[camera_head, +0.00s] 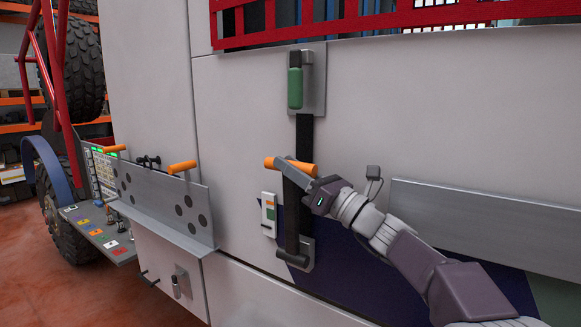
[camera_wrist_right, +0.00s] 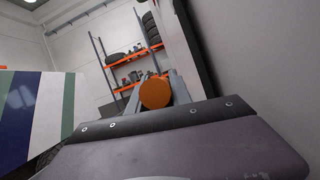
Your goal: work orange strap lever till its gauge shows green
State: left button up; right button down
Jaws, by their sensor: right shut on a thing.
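The orange lever handle (camera_head: 283,163) sticks out level from the black strap (camera_head: 305,135) on the truck's pale side panel. My right gripper (camera_head: 308,171) is shut on this handle at its right part. In the right wrist view the handle's round orange end (camera_wrist_right: 156,93) shows between my two grey fingers. A small white gauge (camera_head: 268,228) with orange and green marks is on the panel left of the strap; its reading is too small to tell. My left gripper is not in view.
A green handle (camera_head: 295,87) on a metal plate is above the strap, and a metal bracket (camera_head: 308,254) is at its foot. A grey shelf with orange grips (camera_head: 182,167) juts out at left. A grey ledge (camera_head: 480,219) runs along the right.

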jog(key=shift+f, duration=0.1)
jog(key=shift+s+a+f+b, duration=0.1)
jog(key=shift+a+b, duration=0.05)
jog(key=shift+b, duration=0.25)
jog(key=s+a+f+n+g+y+b, duration=0.1)
jog(key=s+a+f+n+g+b, duration=0.2)
jog(key=s+n+b, duration=0.4)
jog(key=s+a+f+n+g+y+b, duration=0.1)
jog(key=s+a+f+n+g+b, duration=0.2)
jog(key=b, duration=0.9)
jog(key=shift+s+a+f+n, duration=1.15)
jog(key=shift+s+a+n, duration=0.4)
jog(key=shift+s+n, duration=0.35)
jog(key=c, duration=1.3)
grip_release()
jog(key=shift+o, duration=0.7)
jog(key=shift+w+a, duration=0.15)
jog(key=shift+a, duration=0.05)
jog(key=shift+d, duration=0.1)
